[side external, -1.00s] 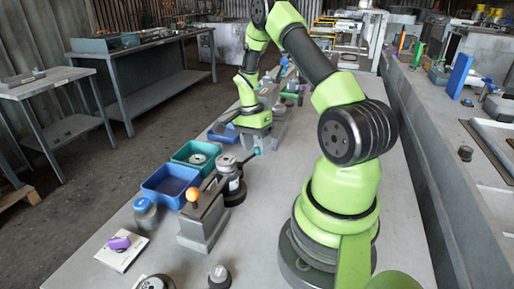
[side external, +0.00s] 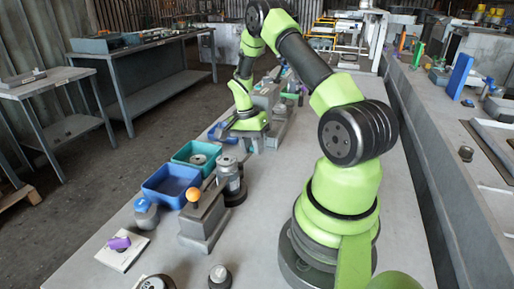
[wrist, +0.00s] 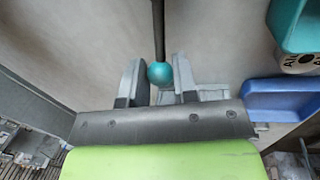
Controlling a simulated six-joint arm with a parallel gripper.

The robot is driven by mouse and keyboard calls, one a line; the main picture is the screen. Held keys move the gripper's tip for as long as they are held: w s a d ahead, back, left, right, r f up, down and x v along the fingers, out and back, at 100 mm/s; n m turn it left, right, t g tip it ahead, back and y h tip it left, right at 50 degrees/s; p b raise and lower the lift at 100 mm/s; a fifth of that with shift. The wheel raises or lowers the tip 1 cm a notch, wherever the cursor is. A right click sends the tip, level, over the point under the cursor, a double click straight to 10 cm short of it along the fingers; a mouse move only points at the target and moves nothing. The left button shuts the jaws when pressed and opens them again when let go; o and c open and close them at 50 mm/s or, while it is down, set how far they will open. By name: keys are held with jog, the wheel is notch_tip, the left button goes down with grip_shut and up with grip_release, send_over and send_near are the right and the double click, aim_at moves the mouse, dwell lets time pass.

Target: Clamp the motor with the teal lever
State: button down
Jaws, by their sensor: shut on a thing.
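The teal ball knob (wrist: 160,73) of the lever sits between my two grey fingers in the wrist view. My gripper (wrist: 159,80) is shut on this knob, and the dark lever rod (wrist: 158,28) runs up out of the frame. In the side view a grey cylindrical unit with a black base, which looks like the motor (side external: 231,178), stands upright on the bench. The teal knob does not show in the side view, and my fingers cannot be made out there.
A grey block with an orange ball knob (side external: 193,195) stands close to the motor. A blue bin (side external: 171,187) and a teal bin (side external: 196,153) are to its left. A white plate with a purple part (side external: 118,243) lies at the front left. Bench in front of my base is partly clear.

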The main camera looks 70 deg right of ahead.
jog(key=shift+w+n, duration=0.6)
jog(key=shift+n, duration=0.3)
jog(key=c, duration=0.9)
grip_release()
jog(key=shift+r, duration=0.1)
notch_tip(320, 180, up, 10)
jog(key=w, duration=0.2)
jog(key=shift+s+f, duration=0.1)
jog(key=shift+f, duration=0.1)
